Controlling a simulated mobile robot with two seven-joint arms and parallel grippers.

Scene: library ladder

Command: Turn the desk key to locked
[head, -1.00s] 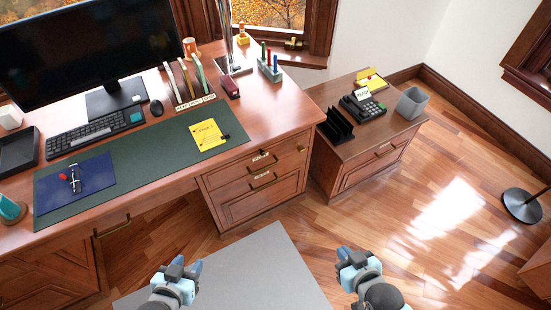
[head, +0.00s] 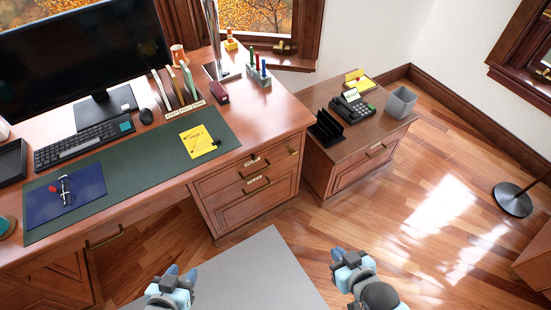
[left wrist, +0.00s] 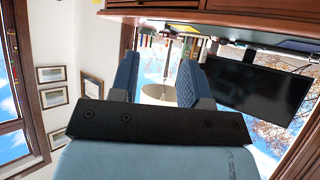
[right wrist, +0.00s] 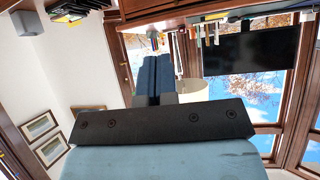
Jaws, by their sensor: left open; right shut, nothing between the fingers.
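The desk (head: 290,118) has a drawer block on its right with two drawers. A small brass fitting (head: 293,151) sits at the right of the upper drawer front; it may be the lock with its key, but it is too small to tell which way it is turned. A small dark piece (head: 254,157) is by the upper drawer's label. My left gripper (head: 180,273) is open and empty, low in front of the desk. My right gripper (head: 341,257) is shut and empty, right of the left one. Both are apart from the drawers.
A side cabinet (head: 340,153) with a phone (head: 352,106), black file rack (head: 328,128) and grey bin (head: 400,103) stands right of the desk. A grey mat (head: 255,270) lies in front. A lamp base (head: 513,199) stands far right.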

